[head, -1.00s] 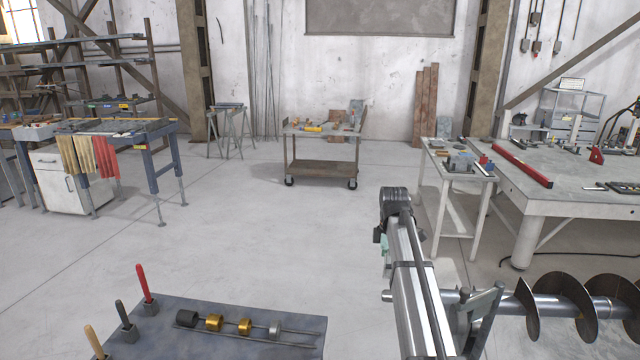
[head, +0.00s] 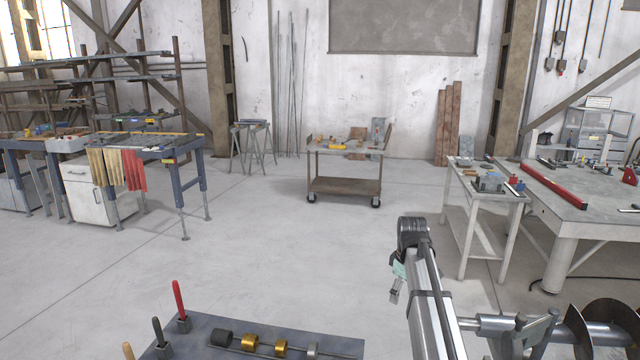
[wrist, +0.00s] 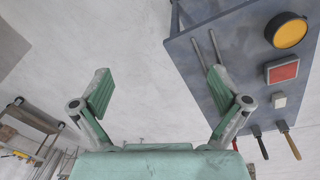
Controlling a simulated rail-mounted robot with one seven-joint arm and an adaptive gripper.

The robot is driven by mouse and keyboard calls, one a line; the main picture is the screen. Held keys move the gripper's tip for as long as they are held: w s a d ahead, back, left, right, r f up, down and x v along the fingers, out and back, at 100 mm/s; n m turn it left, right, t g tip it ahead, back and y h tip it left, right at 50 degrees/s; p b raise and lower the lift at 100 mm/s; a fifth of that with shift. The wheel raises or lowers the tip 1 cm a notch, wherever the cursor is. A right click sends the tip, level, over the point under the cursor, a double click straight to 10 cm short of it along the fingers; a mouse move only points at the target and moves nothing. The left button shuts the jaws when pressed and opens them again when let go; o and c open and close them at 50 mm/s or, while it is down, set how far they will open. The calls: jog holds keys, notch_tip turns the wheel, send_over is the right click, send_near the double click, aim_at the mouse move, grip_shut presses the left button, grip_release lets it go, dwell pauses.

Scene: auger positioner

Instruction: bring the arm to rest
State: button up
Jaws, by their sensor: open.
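My gripper (head: 397,291) hangs small below a dark arm joint in the head view, right of centre. In the wrist view my gripper (wrist: 160,95) shows two mint-green fingers spread wide apart, with nothing between them but pale floor. The steel auger (head: 600,325) lies at the lower right of the head view, partly cut off by the frame. My gripper is left of the auger and apart from it.
A dark bench (head: 215,325) with collars on a rod and upright handles stands front left. A bench top (wrist: 240,50) fills the wrist view's upper right, beyond the right finger. A wheeled cart (head: 345,186), white side table (head: 480,195) and grey worktable (head: 570,200) stand farther back. Middle floor is clear.

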jog(key=s+a+f+m+g, duration=0.1)
jog(key=s+f+m, duration=0.2)
jog(key=s+f, duration=0.6)
jog(key=s+a+f+m+g, duration=0.1)
jog(key=s+a+f+m, duration=0.3)
jog(key=f, duration=0.8)
jog(key=s+d+f+m, duration=0.1)
jog(key=s+f+m, duration=0.1)
jog(key=s+f, duration=0.75)
jog(key=s+a+f+g, duration=0.1)
jog(key=s+f, duration=0.4)
jog(key=s, duration=0.7)
jog(key=s+a+f+m+g, duration=0.1)
jog(key=s+f+g, duration=0.2)
jog(key=s, duration=0.9)
jog(key=s+a+f+g, duration=0.1)
jog(key=s+f+g, duration=0.1)
jog(key=s+f, duration=0.7)
jog(key=s+b, duration=0.1)
jog(key=s, duration=0.2)
jog(key=shift+a+f, duration=0.15)
jog(key=shift+a, duration=0.15)
